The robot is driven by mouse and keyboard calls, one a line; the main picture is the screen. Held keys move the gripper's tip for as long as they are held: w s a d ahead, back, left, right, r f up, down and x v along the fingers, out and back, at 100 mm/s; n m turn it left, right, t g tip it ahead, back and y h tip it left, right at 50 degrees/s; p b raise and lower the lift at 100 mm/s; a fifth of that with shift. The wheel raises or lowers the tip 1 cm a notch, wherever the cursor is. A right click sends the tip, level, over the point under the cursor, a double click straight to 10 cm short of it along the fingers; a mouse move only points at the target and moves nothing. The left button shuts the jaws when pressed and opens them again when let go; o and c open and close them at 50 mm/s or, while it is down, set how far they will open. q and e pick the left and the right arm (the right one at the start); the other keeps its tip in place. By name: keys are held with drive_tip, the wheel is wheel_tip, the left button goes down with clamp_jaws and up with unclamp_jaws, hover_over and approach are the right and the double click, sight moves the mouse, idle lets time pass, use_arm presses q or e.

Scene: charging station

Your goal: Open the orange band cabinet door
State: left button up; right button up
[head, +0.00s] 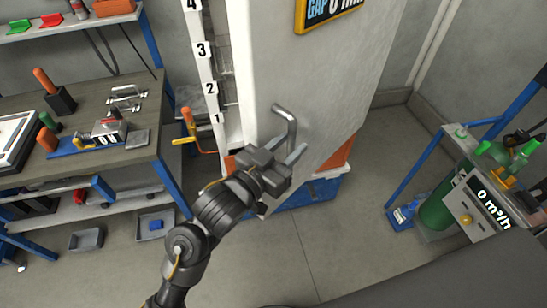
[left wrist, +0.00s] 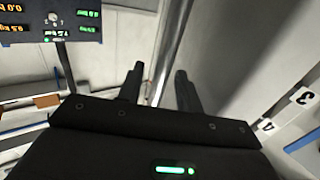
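The tall white cabinet (head: 330,60) stands in the middle of the head view, with an orange band (head: 337,156) low down, above a blue base. A bent metal handle (head: 288,118) sticks out from its white face. My left gripper (head: 287,148) is at the lower part of this handle, fingers apart. In the left wrist view, the metal bar (left wrist: 168,55) runs between the two open fingers of the gripper (left wrist: 158,88), with a gap on each side. Whether either finger touches it I cannot tell. The gripper and arm hide part of the cabinet's lower front. My right gripper is not in view.
A workbench (head: 110,165) with tools stands on the left. A numbered strip (head: 205,60) and an orange crank (head: 190,130) are beside the cabinet. A green cylinder (head: 437,213) and gauge box stand at the right. The floor (head: 345,225) in front is clear.

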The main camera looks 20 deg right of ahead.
use_arm(q)
drive_tip(key=b+v, duration=0.1)
drive_tip(key=v, duration=0.8)
drive_tip(key=shift+s+a, duration=0.2)
drive_tip(key=shift+a, duration=0.15)
drive_tip(key=shift+c, duration=0.4)
